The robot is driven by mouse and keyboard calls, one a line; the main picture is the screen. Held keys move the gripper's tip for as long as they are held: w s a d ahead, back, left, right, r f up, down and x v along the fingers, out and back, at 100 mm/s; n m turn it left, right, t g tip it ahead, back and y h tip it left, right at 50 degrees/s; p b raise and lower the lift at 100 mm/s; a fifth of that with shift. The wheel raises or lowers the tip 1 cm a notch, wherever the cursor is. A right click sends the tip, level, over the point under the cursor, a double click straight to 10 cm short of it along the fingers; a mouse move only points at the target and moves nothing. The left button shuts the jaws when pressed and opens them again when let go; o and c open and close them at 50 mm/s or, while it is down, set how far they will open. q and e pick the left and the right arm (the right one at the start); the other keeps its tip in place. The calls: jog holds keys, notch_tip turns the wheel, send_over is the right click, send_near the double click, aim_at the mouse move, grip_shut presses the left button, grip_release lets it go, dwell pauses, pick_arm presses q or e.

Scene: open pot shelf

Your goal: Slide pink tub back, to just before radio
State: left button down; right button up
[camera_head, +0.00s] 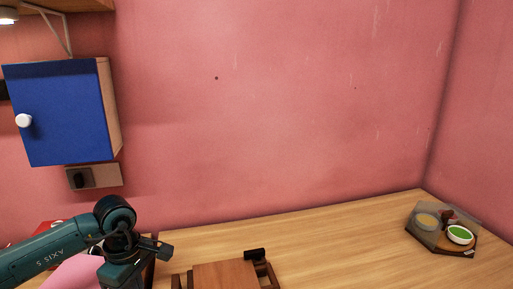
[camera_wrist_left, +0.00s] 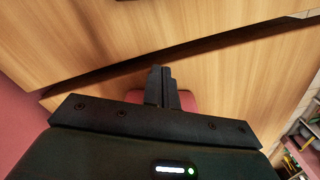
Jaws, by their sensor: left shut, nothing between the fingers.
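A pink rounded thing, probably the pink tub (camera_head: 75,274), shows in part at the bottom left of the head view, behind my left arm. A small pink part of it (camera_wrist_left: 187,101) shows in the left wrist view, just behind the fingers. My left gripper (camera_wrist_left: 160,72) is shut with nothing in it, close to the pink surface; I cannot tell whether they touch. Its fingertips are not clear in the head view. A red thing (camera_head: 47,227) behind my arm may be the radio, but it is mostly hidden. My right gripper is not in view.
A wooden counter (camera_head: 330,240) runs along the pink wall, with a wide clear stretch. A brown wooden item (camera_head: 225,275) lies at the bottom middle. A tray with bowls (camera_head: 440,238) stands at the right. A blue cabinet (camera_head: 60,115) hangs above my left arm.

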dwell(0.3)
pick_arm(q)
jog(key=shift+w+a, duration=0.1)
jog(key=shift+a, duration=0.95)
jog(key=shift+a+b, duration=0.5)
jog(key=shift+a, duration=0.55)
jog(key=shift+d, duration=0.35)
